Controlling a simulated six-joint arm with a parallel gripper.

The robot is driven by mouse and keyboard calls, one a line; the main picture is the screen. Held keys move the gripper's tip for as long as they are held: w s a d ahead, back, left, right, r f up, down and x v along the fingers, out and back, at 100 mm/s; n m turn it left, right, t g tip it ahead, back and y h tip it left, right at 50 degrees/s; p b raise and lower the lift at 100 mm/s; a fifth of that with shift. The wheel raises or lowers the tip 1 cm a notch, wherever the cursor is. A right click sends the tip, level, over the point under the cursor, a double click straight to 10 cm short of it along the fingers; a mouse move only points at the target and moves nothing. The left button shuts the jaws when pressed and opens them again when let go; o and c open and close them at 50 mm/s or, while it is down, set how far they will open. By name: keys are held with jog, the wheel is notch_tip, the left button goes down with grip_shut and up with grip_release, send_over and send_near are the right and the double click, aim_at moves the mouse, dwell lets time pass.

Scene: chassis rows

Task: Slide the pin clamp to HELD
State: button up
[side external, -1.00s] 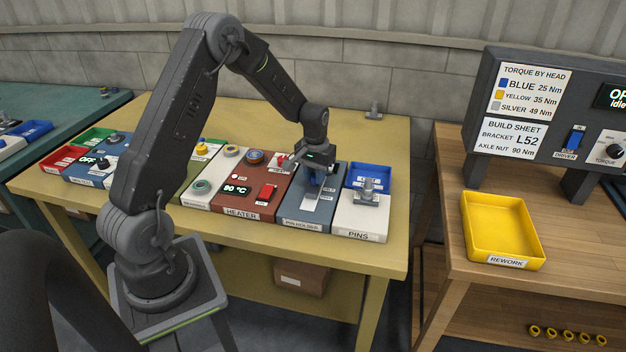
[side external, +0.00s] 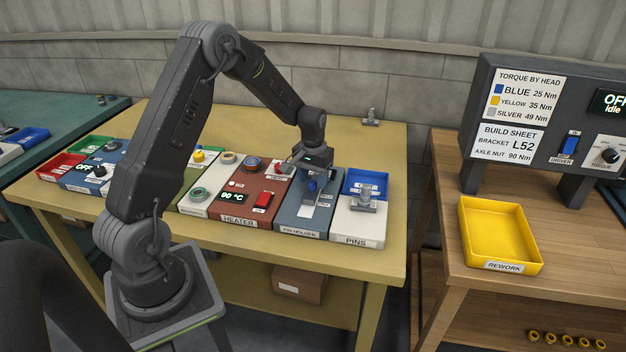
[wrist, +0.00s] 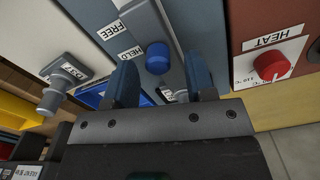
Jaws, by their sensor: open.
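The pin clamp is a blue round knob (wrist: 157,57) on a pale slide track of the grey-blue pin holder panel (side external: 296,222). In the wrist view the knob stands beside the HELD label (wrist: 130,53), with the FREE label (wrist: 111,30) farther along the track. The knob (side external: 311,186) also shows in the side view, just below my gripper (side external: 303,168). My gripper (wrist: 160,66) is open, and in the wrist view its two blue-grey fingers lie either side of the knob. I cannot tell whether they touch it. A silvery part (wrist: 181,95) shows partly between the fingers.
The white PINS block (side external: 356,228) with a grey pin (side external: 363,196) and a blue tray (side external: 372,176) stands to the right. The brown HEATER panel (side external: 240,209) with its red switch is to the left. Bare yellow table (side external: 392,150) lies behind.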

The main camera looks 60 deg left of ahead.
aim_at(313, 181)
notch_tip(313, 181, up, 13)
dwell(0.3)
jog(key=s+d+r+m+t, duration=0.3)
jog(key=s+d+r, duration=0.7)
jog(key=d, duration=0.4)
jog(key=s+d+m+t, duration=0.2)
jog(key=s+d, duration=0.5)
jog(key=s, duration=0.5)
jog(key=shift+s+d+m+t, duration=0.3)
jog(key=shift+s+d+m, duration=0.05)
jog(key=shift+m, duration=0.15)
jog(key=shift+c, duration=0.2)
